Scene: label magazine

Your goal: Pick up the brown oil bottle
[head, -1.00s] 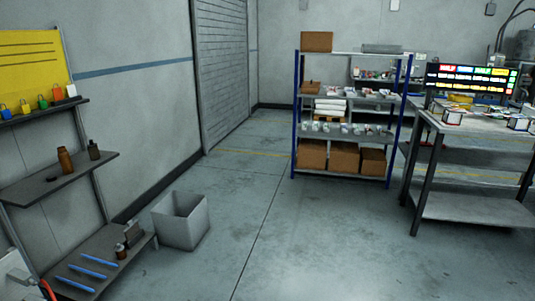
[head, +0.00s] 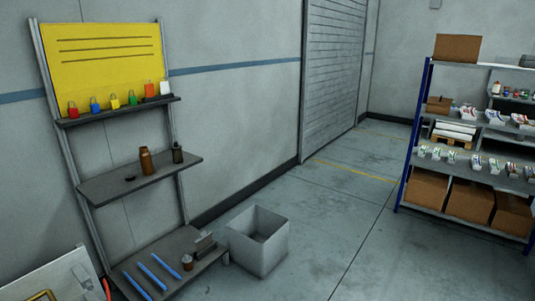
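A brown bottle (head: 146,161) stands upright on the middle shelf (head: 117,187) of the wall stand at the left. A smaller dark bottle (head: 178,153) stands to its right on the same shelf. Neither of my grippers shows in the head view.
A yellow board (head: 105,62) with several coloured padlocks is above. The stand's bottom shelf (head: 190,240) holds blue sticks and small items. A grey open bin (head: 258,240) stands on the floor beside it. A loaded rack (head: 416,140) is at the right. Floor between is clear.

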